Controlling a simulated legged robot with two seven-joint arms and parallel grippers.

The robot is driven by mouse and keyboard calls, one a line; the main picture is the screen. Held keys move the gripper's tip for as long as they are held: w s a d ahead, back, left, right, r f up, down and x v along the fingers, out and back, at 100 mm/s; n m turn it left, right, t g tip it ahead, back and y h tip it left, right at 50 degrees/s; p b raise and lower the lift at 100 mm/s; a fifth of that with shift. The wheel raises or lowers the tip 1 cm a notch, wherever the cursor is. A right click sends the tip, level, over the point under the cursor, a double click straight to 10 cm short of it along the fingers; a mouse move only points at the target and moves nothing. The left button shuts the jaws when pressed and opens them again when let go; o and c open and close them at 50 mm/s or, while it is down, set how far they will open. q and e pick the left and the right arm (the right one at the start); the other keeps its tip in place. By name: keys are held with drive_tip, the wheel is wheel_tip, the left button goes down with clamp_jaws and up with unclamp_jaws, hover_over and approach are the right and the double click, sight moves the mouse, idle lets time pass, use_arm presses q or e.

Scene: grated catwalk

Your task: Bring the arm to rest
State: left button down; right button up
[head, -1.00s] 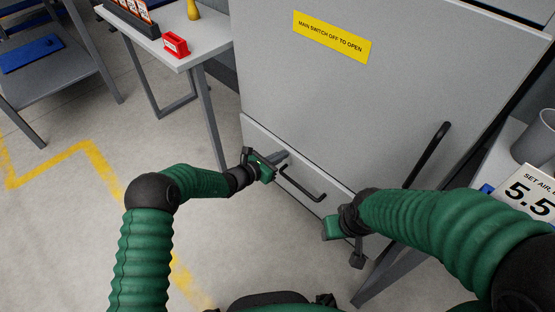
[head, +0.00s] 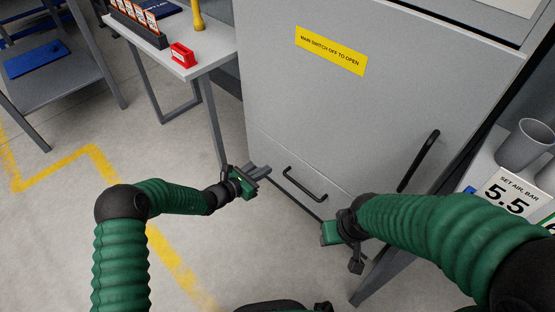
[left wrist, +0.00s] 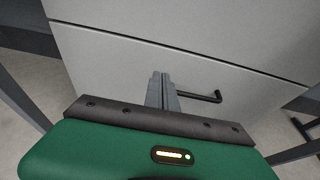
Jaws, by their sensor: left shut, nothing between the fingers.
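My left gripper (head: 260,171) is in front of the lower left part of a grey cabinet (head: 350,110). Its two grey fingers are together with nothing between them. They also show closed in the left wrist view (left wrist: 161,92), pointing toward the cabinet's lower panel. The black handle (head: 305,186) of that panel is to the right of the fingers, apart from them in the head view; the handle also shows in the left wrist view (left wrist: 203,96).
A table (head: 215,47) with a red block-like item (head: 182,55) and a yellow object stands at the left. A long black handle (head: 419,161) is on the cabinet's right. A grey cup (head: 525,145) and a "5.5" sign (head: 507,195) are at the right.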

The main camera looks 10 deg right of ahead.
use_arm(q)
drive_tip(key=s+a+r+m+g+y+p, duration=0.1)
drive_tip(key=s+a+r+m+g+y, duration=0.2)
drive_tip(key=s+m, duration=0.55)
drive_tip(key=s+a+r+m+g+y, duration=0.1)
drive_tip(key=s+a+r+m+g, duration=0.3)
drive_tip(key=s, duration=0.7)
drive_tip(key=s+a+r+m+y, duration=0.2)
drive_tip(key=s+a+m+y, duration=0.3)
drive_tip(key=a, duration=0.3)
drive_tip(key=s+a+r+m+y, duration=0.2)
drive_tip(key=s+a+r+m, duration=0.1)
drive_tip(key=s+a+m, duration=0.4)
wheel_tip(320, 180, up, 39)
drive_tip(key=a+m+p, duration=0.1)
drive_tip(key=p, duration=3.7)
drive_tip(key=shift+w+a+f+t+y, duration=0.2)
drive_tip(key=shift+w+a+t+y, duration=0.1)
drive_tip(key=shift+a+t, duration=0.1)
use_arm(e)
drive_tip(key=w+v, duration=0.3)
drive_tip(key=v, duration=1)
drive_tip(key=w+r+v, duration=0.1)
drive_tip(key=w+v, duration=0.2)
drive_tip(key=v, duration=1)
drive_tip(key=w+r+v, duration=0.1)
drive_tip(key=w+v, duration=0.1)
drive_tip(key=v, duration=1.1)
drive_tip(key=shift+w+d, duration=0.15)
drive_tip(key=shift+w, duration=0.1)
